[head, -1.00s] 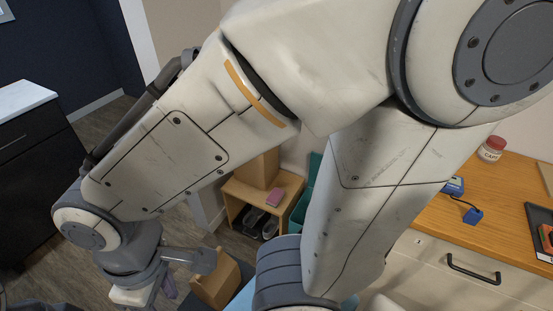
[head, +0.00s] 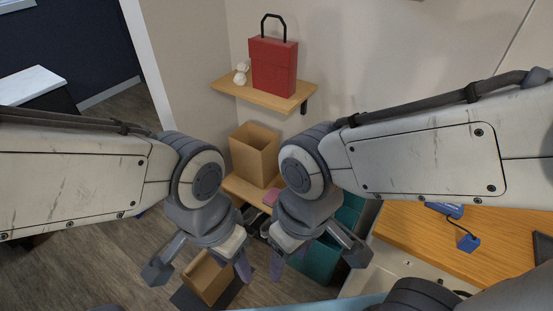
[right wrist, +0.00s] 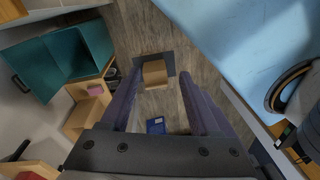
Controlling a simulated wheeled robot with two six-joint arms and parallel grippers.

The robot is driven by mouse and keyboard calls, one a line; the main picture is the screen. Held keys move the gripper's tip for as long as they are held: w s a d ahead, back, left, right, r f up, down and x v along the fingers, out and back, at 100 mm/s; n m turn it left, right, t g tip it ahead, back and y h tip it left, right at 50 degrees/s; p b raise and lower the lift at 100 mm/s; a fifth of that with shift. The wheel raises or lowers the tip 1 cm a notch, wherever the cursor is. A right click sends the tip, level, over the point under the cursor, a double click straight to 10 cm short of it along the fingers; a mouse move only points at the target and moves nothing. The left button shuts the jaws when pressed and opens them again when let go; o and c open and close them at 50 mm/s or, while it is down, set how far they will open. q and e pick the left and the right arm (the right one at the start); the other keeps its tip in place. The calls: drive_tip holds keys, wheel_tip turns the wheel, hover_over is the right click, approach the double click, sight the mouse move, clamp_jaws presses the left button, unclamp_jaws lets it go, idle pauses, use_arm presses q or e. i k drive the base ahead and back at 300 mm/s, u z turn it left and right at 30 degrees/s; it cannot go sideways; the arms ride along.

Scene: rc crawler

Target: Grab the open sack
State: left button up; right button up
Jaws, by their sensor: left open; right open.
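A brown, open-topped container that looks like the open sack (head: 208,280) stands on a dark mat on the floor, low in the head view. It also shows in the right wrist view (right wrist: 154,72), in line with the gap between the fingers and some way beyond them. My left gripper (head: 200,270) is open and empty above it, partly covering it. My right gripper (head: 318,262) is open and empty, to the right of it. A second open brown container (head: 256,150) stands on the low shelf behind my grippers.
A red box with a black handle (head: 273,66) and a white figure (head: 241,73) sit on the wall shelf (head: 230,88). A pink item (head: 271,197) lies on the low shelf. A teal bin (head: 318,262) is beside it. A wooden counter (head: 420,230) is at right.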

sight(255, 150)
drive_tip(key=z, duration=0.05)
drive_tip(key=k, duration=0.5)
drive_tip(key=u, duration=0.5)
drive_tip(key=i, duration=1.4)
drive_tip(key=z, duration=0.25)
